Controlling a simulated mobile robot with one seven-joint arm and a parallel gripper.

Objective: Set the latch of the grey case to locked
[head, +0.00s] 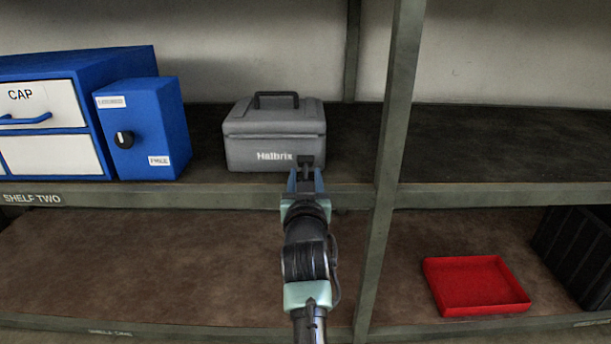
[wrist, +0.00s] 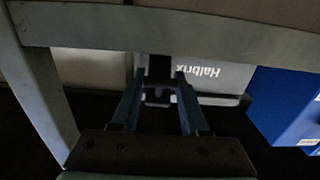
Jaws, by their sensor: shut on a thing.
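The grey case (head: 272,138), lettered "Halbrix", stands closed on the upper shelf with its black handle on top. Its dark latch (head: 305,161) is on the front face, right of the lettering. My gripper (head: 305,176) is in front of the case, with its blue fingers on either side of the latch and shut on it. In the wrist view the case (wrist: 214,79) appears upside down, and the latch (wrist: 158,68) shows between the fingertips of my gripper (wrist: 157,77). The fingers partly hide the latch, and I cannot tell its setting.
A blue box (head: 145,128) with a black knob stands left of the case, beside a blue drawer cabinet (head: 78,85). A shelf post (head: 391,130) rises to the right. A red tray (head: 474,284) and a black crate (head: 580,250) are on the lower shelf.

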